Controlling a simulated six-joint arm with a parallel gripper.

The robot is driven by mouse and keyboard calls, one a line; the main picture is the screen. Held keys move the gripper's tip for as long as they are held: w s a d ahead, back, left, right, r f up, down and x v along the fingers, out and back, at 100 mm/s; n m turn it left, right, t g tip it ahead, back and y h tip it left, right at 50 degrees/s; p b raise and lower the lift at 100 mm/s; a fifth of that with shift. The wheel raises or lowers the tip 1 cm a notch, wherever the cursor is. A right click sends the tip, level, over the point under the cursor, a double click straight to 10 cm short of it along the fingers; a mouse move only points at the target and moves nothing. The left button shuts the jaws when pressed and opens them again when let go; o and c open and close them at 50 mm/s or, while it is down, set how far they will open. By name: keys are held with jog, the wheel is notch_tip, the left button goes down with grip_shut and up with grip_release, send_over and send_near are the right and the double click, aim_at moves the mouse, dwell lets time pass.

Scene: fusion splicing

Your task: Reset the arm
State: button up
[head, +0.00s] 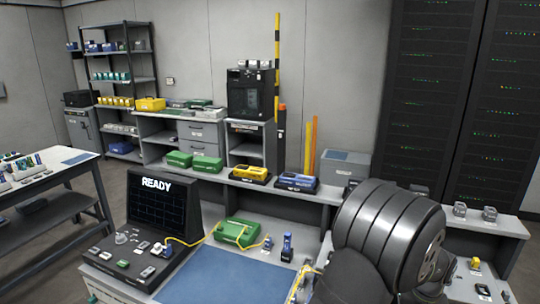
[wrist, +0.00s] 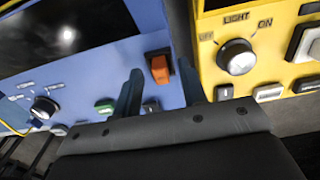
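In the wrist view my gripper (wrist: 162,77) shows two dark fingers standing apart, with no object seen held between them. An orange switch (wrist: 160,69) on a blue device (wrist: 95,72) appears in the gap between the fingers; I cannot tell whether they touch it. A yellow device (wrist: 268,45) with a LIGHT knob (wrist: 237,58) stands to the right of the fingers. In the head view my dark arm fills the right foreground, and the fingertips cannot be made out there.
A black console (head: 158,205) with a screen reading READY stands on the bench, left of a blue mat (head: 225,278). A green box (head: 238,232) with yellow cable lies behind the mat. A yellow unit (head: 251,174) and a blue unit (head: 297,182) sit on the back ledge.

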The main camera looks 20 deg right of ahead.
jog(key=shift+f, duration=0.35)
jog(key=shift+r, duration=0.15)
notch_tip(320, 180, up, 17)
notch_tip(320, 180, down, 17)
jog(key=shift+f, duration=0.1)
notch_tip(320, 180, up, 8)
jog(key=shift+f, duration=0.25)
jog(key=w+n, duration=0.3)
jog(key=w, duration=0.1)
jog(key=w+n, duration=0.8)
jog(key=shift+w+d+f, duration=0.2)
jog(key=shift+d, duration=0.15)
jog(key=shift+w+a+n, duration=0.1)
jog(key=shift+w+n, duration=0.75)
jog(key=shift+n, duration=0.15)
